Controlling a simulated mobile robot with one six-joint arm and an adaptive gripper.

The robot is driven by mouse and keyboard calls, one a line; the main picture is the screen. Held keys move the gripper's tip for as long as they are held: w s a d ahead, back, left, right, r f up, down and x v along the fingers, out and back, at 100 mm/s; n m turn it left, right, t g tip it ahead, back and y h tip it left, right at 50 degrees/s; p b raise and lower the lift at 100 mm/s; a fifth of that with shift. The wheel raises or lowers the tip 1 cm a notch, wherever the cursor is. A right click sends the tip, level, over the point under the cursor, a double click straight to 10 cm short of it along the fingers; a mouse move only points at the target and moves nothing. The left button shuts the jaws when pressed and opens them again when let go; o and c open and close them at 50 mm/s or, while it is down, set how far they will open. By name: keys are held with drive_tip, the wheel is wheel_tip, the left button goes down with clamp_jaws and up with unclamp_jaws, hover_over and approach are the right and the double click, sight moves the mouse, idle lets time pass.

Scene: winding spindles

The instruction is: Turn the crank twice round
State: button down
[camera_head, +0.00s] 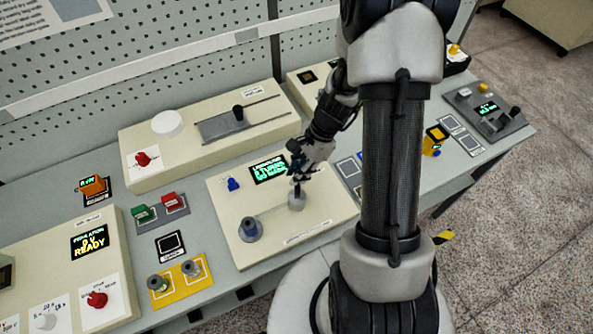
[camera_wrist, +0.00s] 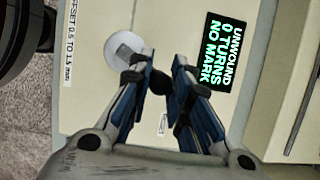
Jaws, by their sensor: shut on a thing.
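The crank (camera_head: 297,201) is on a cream panel (camera_head: 330,205), with a pale round hub and a short arm. In the wrist view its hub (camera_wrist: 118,46) lies left of my fingertips, and its arm runs toward them. My gripper (camera_head: 298,177) is at the crank's handle, pointing down, and it also shows in the wrist view (camera_wrist: 160,76). It is shut on the handle, which the fingers mostly hide. The panel's display (camera_wrist: 217,52) reads UNWOUND, 0 TURNS, NO MARK.
A cream box with a slide (camera_head: 226,125) stands at the back.

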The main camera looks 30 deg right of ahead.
idle(0.4)
drive_tip(key=c, duration=1.5)
unclamp_jaws()
drive_tip(key=v, duration=1.2)
